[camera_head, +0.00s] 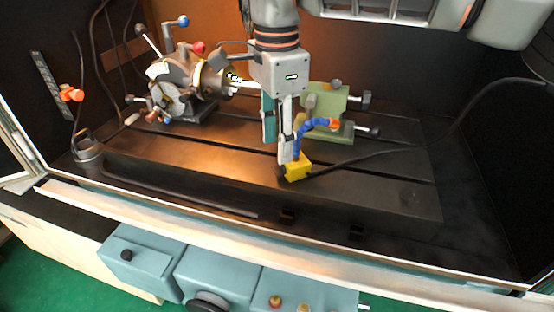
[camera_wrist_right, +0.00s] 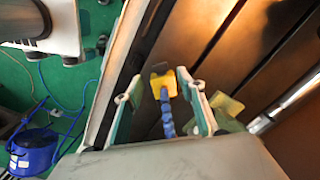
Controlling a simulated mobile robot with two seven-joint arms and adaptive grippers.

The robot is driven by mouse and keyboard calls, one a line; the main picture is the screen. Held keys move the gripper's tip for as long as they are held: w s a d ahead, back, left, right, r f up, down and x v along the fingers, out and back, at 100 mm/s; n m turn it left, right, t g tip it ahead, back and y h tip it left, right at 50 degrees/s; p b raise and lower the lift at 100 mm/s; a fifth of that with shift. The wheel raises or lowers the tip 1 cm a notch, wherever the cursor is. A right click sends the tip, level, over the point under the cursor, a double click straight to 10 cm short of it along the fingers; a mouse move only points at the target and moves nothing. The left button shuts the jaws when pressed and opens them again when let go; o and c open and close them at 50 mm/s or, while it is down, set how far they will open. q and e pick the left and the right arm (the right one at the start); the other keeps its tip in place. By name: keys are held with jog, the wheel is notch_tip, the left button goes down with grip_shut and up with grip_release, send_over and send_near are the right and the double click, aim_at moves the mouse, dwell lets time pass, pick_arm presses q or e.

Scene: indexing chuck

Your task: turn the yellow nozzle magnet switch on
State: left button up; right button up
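The yellow nozzle magnet (camera_head: 298,168) stands on the dark slotted table near its front edge. A blue segmented hose (camera_head: 314,125) rises from it and ends in an orange tip (camera_head: 334,123). A small dark part, maybe the switch, shows at the magnet's left side; its setting cannot be told. My right gripper (camera_head: 278,150) points down just above and behind the magnet, its fingers apart. In the right wrist view the magnet (camera_wrist_right: 161,82) lies in line with the gap between the open fingers (camera_wrist_right: 163,90), with the hose between them. My left gripper is not in view.
The indexing chuck (camera_head: 180,85) with ball-ended levers stands at the back left. A green tailstock (camera_head: 322,105) stands close behind the right gripper. The slotted table (camera_head: 200,165) is clear left of the magnet.

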aim_at(277, 169)
notch_tip(277, 169, down, 5)
jog(key=shift+r+b, duration=0.2)
jog(key=shift+b, duration=0.15)
jog(key=shift+f, duration=0.5)
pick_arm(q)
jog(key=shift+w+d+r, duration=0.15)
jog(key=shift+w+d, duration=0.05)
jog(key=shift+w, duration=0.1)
